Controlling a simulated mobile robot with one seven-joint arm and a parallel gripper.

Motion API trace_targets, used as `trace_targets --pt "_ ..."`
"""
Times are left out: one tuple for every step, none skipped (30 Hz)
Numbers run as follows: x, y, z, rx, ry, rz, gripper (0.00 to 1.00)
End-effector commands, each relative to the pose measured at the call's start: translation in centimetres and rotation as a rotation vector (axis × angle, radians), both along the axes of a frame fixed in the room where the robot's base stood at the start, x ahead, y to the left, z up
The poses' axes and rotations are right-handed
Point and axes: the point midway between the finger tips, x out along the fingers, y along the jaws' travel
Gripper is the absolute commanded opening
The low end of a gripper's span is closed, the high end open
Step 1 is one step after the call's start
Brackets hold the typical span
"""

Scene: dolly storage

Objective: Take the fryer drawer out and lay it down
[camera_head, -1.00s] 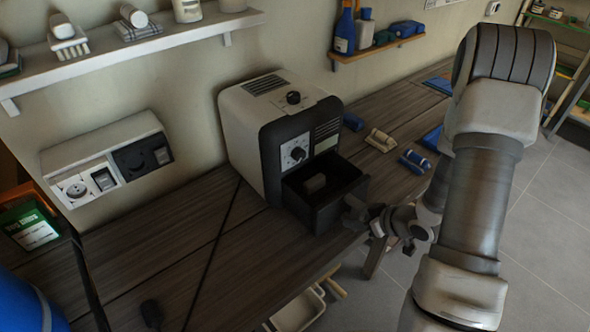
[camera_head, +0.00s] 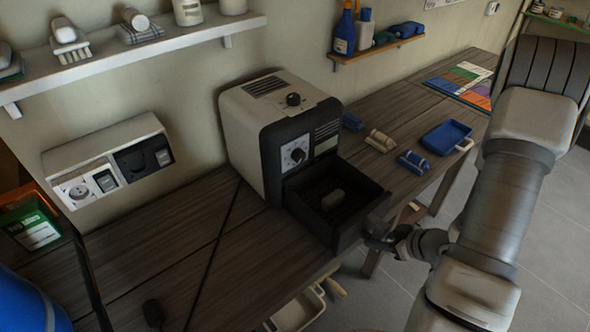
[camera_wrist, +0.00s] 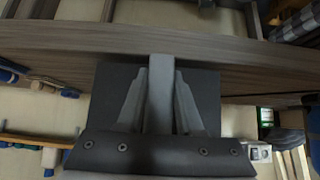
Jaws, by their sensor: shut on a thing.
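The air fryer (camera_head: 262,135) is a cream box with a black front, standing on the wooden bench. In the wrist view the two fingers (camera_wrist: 159,100) close on either side of the grey handle (camera_wrist: 160,85), with the dark drawer front (camera_wrist: 208,90) behind. Whether the drawer's rear end is still inside the fryer is hard to tell.
A blue tray (camera_head: 445,137), small blue and beige rolls (camera_head: 413,162) and a coloured chart (camera_head: 466,82) lie on the bench right of the fryer. The bench (camera_head: 150,245) left of the fryer is mostly clear, with a thin black cable across it. Shelves hang above.

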Motion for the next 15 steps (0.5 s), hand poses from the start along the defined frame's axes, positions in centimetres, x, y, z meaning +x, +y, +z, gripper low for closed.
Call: trace_targets --pt "-0.4 -0.3 0.1 0.001 -0.002 -0.003 0.0" --pt "-0.6 -0.4 0.1 0.002 -0.001 -0.004 0.0" --pt "-0.9 -0.6 0.1 0.001 -0.002 -0.003 0.0" --pt "-1.1 -0.8 0.1 0.001 -0.003 -0.002 0.0" --pt "-1.3 -0.9 0.1 0.001 -0.003 -0.002 0.0" --pt "-1.6 -1.1 0.2 0.002 -0.002 -0.003 0.0" --pt "-1.8 -1.3 0.1 0.001 -0.003 -0.004 0.0" --pt "-1.9 -1.4 0.1 0.002 -0.002 -0.003 0.0" --pt "-2.2 -1.5 0.1 0.002 -0.003 -0.001 0.0" --pt "-2.3 -1.6 0.1 0.002 -0.004 -0.001 0.0" --pt "-2.4 -1.6 0.1 0.002 -0.003 0.0 0.0" --pt "-2.5 -1.7 0.1 0.001 -0.004 0.0 0.0" --pt "-2.6 -1.7 0.1 0.001 -0.004 0.0 0.0" --pt "-2.6 -1.8 0.1 0.002 -0.005 0.0 0.0" --pt "-2.6 -1.8 0.1 0.002 -0.005 0.0 0.0"
